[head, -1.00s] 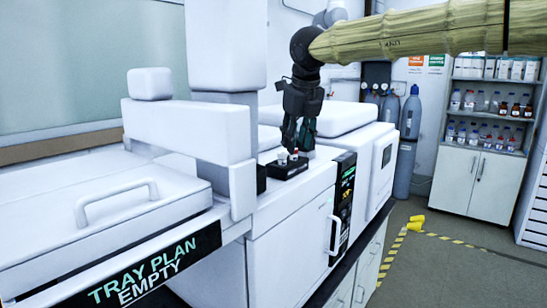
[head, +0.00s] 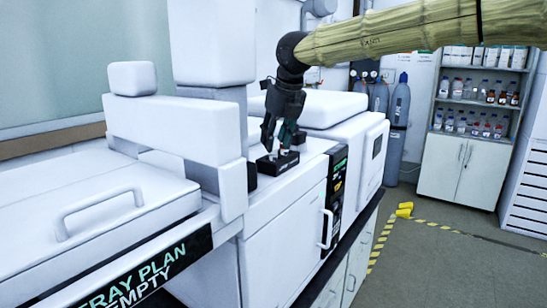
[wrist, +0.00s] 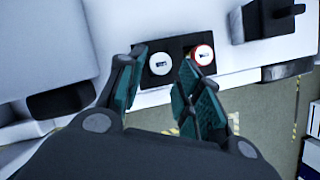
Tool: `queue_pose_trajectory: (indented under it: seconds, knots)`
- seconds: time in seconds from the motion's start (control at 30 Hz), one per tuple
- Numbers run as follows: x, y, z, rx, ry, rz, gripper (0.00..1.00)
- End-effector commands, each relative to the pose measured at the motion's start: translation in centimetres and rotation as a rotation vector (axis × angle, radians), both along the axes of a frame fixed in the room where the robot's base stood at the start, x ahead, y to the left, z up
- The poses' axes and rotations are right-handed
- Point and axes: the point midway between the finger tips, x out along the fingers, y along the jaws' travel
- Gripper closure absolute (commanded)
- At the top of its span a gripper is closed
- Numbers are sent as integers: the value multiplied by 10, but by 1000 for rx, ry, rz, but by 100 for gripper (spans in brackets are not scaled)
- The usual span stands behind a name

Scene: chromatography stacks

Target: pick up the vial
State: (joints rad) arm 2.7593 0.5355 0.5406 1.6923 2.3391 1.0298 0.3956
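Two vials stand in a small black rack on top of the white instrument. In the wrist view, the white-capped vial (wrist: 161,63) is on the left and the vial with a red-rimmed cap (wrist: 202,54) is on the right. The black rack (head: 288,164) also shows in the head view. My gripper (wrist: 163,58) is open, with its teal-padded fingers on either side of the white-capped vial. The right finger reaches between the two vials. In the head view my gripper (head: 277,150) is down at the rack and hides most of the vials. Contact cannot be made out.
A white arm-like housing (head: 175,125) stands left of the rack. A tray cover with a handle (head: 100,205) is at front left. A raised white lid (head: 315,107) is behind. Gas cylinders (head: 398,115) and a shelf cabinet (head: 465,165) stand farther back.

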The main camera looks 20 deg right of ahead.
Motion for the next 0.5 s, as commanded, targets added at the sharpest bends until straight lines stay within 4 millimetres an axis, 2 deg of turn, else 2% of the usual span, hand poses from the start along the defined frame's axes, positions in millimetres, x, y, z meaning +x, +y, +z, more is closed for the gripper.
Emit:
queue_pose_trajectory:
  seconds: [0.2,0.5]
  knots:
    - [9,2,-21,0,2,0,65]
    - [10,2,-25,0,0,0,65]
